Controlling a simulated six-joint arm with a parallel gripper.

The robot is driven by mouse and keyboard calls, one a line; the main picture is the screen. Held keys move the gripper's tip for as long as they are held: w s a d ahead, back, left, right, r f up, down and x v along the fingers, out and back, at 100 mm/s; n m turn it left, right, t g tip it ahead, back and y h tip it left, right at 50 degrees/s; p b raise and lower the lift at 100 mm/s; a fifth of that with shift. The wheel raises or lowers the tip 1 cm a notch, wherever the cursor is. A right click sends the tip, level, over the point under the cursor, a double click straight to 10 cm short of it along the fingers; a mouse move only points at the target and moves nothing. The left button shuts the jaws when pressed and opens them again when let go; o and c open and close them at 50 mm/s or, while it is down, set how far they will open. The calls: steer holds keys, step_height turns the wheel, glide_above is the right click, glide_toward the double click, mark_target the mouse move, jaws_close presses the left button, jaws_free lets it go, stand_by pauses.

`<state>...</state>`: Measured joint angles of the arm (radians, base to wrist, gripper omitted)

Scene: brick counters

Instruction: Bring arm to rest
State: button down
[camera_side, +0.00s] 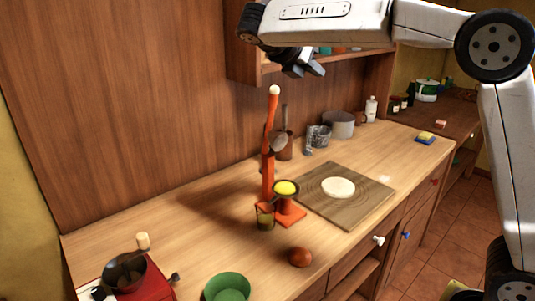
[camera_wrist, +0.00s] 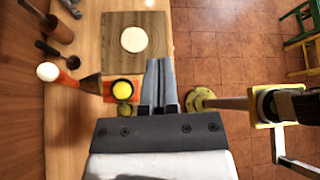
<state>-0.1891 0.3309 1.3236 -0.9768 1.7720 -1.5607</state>
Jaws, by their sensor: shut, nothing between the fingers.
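My gripper (camera_side: 304,69) is raised high over the counter, near the wall shelf in the side view. In the wrist view its two fingers (camera_wrist: 161,84) lie together with nothing between them. Below it, the wooden counter (camera_side: 180,235) holds a square board (camera_side: 365,205) with a pale round disc (camera_side: 338,187) lying on it. The board (camera_wrist: 156,20) and the disc (camera_wrist: 134,39) also show in the wrist view. The gripper touches none of these.
An orange stand (camera_side: 268,160) with a white knob rises below my gripper. A cup with yellow contents (camera_side: 264,217), a brown ball (camera_side: 300,257), a green bowl (camera_side: 227,288) and a pan (camera_side: 125,270) stand along the front. A metal pot (camera_side: 339,125) is at the back.

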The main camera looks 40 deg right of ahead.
steer(key=s+a+f+m+t+y, duration=0.1)
steer(key=s+f+m+y, duration=0.15)
steer(key=f, duration=0.75)
steer(key=s+a+f+m+t+y, duration=0.15)
steer(key=f+m+y, duration=0.25)
steer(key=f, duration=0.5)
steer(key=s+a+f+m+y, duration=0.1)
steer(key=s+f+m+y, duration=0.1)
steer(key=s+f+m, duration=0.4)
steer(key=s+a+f+m+t+y, duration=0.1)
steer(key=s+a+f+m+y, duration=0.1)
steer(key=s+f+m, duration=0.5)
steer(key=shift+a+f+y, duration=0.15)
steer(key=shift+a+y, duration=0.1)
steer(key=shift+y, duration=0.3)
